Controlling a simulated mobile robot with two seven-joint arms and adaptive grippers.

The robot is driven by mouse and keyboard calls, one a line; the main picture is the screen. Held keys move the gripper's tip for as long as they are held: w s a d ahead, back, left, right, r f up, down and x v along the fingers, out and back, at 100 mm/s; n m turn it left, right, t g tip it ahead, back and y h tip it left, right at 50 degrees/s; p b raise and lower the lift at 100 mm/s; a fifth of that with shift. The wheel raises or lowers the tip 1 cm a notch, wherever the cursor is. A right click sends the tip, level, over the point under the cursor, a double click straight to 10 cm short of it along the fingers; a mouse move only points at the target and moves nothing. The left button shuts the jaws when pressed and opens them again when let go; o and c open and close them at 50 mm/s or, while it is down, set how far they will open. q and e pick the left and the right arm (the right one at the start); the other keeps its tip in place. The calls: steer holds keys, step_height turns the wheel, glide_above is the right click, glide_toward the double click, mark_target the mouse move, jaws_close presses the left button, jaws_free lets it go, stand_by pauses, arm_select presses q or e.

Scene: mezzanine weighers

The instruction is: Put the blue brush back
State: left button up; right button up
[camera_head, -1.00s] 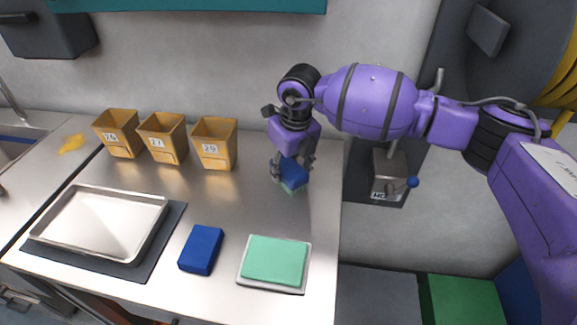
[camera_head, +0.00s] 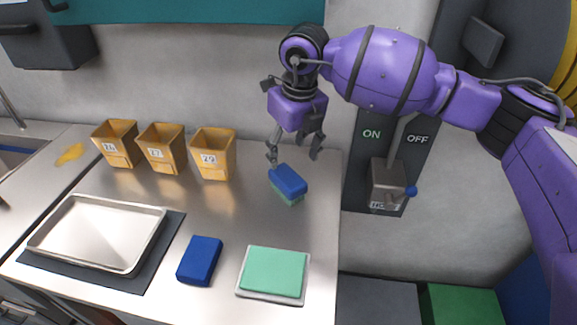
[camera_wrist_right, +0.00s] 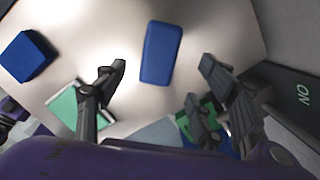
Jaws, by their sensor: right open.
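A blue block with a blue-green lower layer (camera_head: 288,184), which looks like a brush, rests on the steel counter near its right side. Its blue top (camera_wrist_right: 161,52) shows in the right wrist view. My right gripper (camera_head: 294,150) is open and empty just above it, fingers pointing down and apart from it. A second, plain blue block (camera_head: 200,261) lies near the front edge; it also shows in the right wrist view (camera_wrist_right: 27,55). I cannot tell for certain which is the blue brush. My left gripper is not in view.
A green pad (camera_head: 273,272) lies on a pale tray at the front right. A metal tray (camera_head: 98,232) sits on a dark mat. Several yellow bins (camera_head: 213,154) stand at the back. A lever switch (camera_head: 390,185) is on the wall to the right. The counter's middle is clear.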

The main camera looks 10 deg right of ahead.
step_height(320, 180, up, 3)
steer(key=shift+s+f, duration=0.15)
